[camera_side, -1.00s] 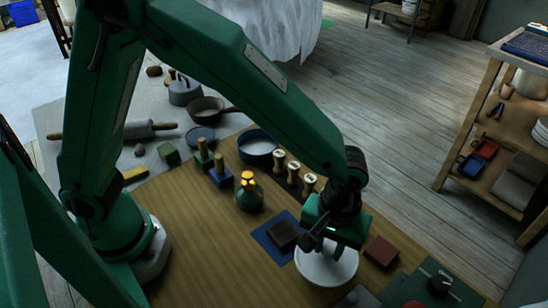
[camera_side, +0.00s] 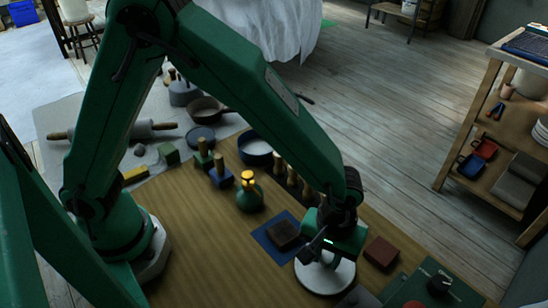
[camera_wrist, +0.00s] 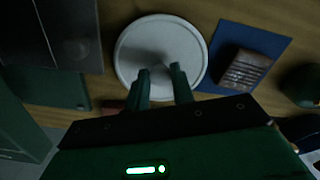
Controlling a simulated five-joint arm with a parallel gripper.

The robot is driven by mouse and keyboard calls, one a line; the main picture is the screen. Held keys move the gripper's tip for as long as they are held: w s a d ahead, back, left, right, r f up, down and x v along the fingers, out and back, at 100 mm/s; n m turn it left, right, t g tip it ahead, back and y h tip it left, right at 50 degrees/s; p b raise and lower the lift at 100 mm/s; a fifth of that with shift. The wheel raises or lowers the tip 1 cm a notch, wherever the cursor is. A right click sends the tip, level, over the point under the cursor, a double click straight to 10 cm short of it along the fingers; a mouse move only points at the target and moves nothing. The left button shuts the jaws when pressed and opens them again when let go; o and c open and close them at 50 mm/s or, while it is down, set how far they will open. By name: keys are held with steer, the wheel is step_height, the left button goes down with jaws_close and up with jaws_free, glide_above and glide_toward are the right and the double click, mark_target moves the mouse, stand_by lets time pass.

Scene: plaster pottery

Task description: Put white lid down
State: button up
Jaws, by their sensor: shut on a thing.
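The white lid (camera_side: 326,281) is a round, flat disc at the front of the wooden table, below my gripper (camera_side: 327,260). It lies level, close to or on the wood; I cannot tell whether it touches. In the wrist view the lid (camera_wrist: 160,25) fills the upper middle, with the two green fingers of my gripper (camera_wrist: 160,76) over its lower part. My gripper is shut on the lid; the grasped part at its middle is mostly hidden by the fingers.
A blue mat (camera_side: 264,242) with a dark brown block (camera_side: 284,235) lies just left of the lid. A reddish-brown block (camera_side: 381,252) sits to its right. A green bottle with a yellow top (camera_side: 249,194) stands farther left. Bare wood lies left of the mat.

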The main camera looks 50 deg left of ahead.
mark_target(326, 260)
steer(key=o, duration=1)
steer(key=shift+f, duration=0.1)
step_height(326, 260, up, 12)
stand_by(0.7)
